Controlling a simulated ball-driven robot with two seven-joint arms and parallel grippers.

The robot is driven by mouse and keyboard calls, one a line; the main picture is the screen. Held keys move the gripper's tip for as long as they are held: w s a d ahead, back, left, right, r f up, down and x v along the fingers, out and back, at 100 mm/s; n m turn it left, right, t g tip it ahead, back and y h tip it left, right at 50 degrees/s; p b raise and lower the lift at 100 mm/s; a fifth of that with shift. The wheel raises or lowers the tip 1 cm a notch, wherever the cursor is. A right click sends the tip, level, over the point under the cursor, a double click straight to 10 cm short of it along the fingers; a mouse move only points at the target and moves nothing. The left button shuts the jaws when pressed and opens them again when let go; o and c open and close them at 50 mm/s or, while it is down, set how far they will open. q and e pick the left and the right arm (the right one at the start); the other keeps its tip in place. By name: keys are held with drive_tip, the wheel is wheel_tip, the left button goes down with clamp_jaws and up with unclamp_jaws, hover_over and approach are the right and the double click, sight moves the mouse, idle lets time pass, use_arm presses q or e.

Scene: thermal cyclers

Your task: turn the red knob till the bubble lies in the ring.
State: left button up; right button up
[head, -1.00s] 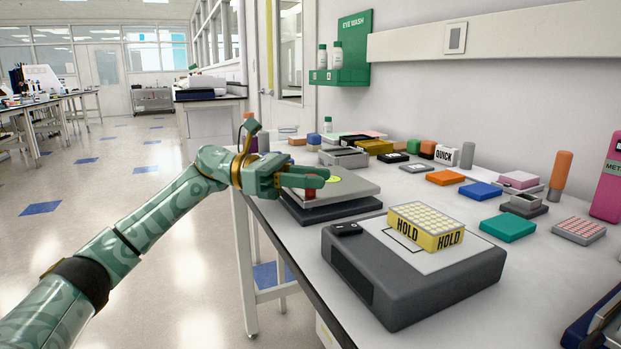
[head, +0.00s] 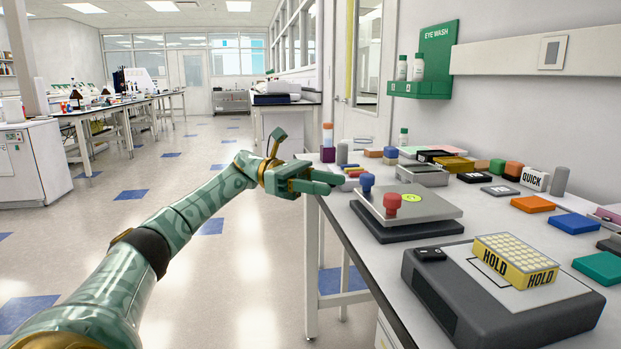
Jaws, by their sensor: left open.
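The red knob (head: 392,204) stands upright on the near left part of a grey levelling plate (head: 428,206) on the bench. A blue knob (head: 367,181) stands behind it at the plate's left edge. The yellow-green bubble level (head: 411,198) lies on the plate just right of the red knob; its bubble and ring are too small to tell apart. My left gripper (head: 325,182) is open and empty, left of the plate and apart from both knobs, near the bench's left edge. My right gripper is not in view.
A dark grey device (head: 450,300) with a yellow HOLD block (head: 515,262) stands in front of the plate. An orange block (head: 532,204), a blue block (head: 573,226) and a teal block (head: 600,267) lie to the right. Open floor lies left of the bench.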

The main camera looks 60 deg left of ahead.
use_arm(q)
drive_tip(key=shift+v, duration=1.45)
